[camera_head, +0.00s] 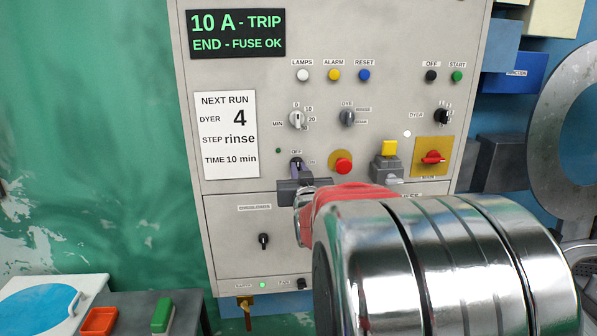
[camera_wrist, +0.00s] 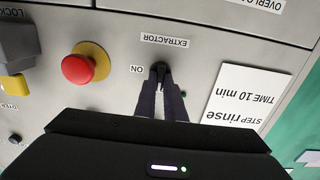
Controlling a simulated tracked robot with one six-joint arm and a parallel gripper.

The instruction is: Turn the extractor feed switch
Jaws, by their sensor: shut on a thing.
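The extractor switch (camera_wrist: 160,71) is a small black knob on the grey panel, under the EXTRACTOR label in the upside-down wrist view. An ON label is beside it. My gripper (camera_wrist: 161,90) is shut on the knob, with one dark finger on either side. In the head view my gripper (camera_head: 297,171) reaches the panel from below, at the switch with OFF above it and ON to its right. The fingers hide most of the knob, so I cannot tell clearly which way it points.
A red mushroom button (camera_head: 342,163) sits just right of the switch, then a grey lock with a yellow top (camera_head: 389,149) and a red rotary switch (camera_head: 433,158). A white card (camera_head: 228,135) is at left. The display (camera_head: 236,34) reads "10 A - TRIP, END - FUSE OK".

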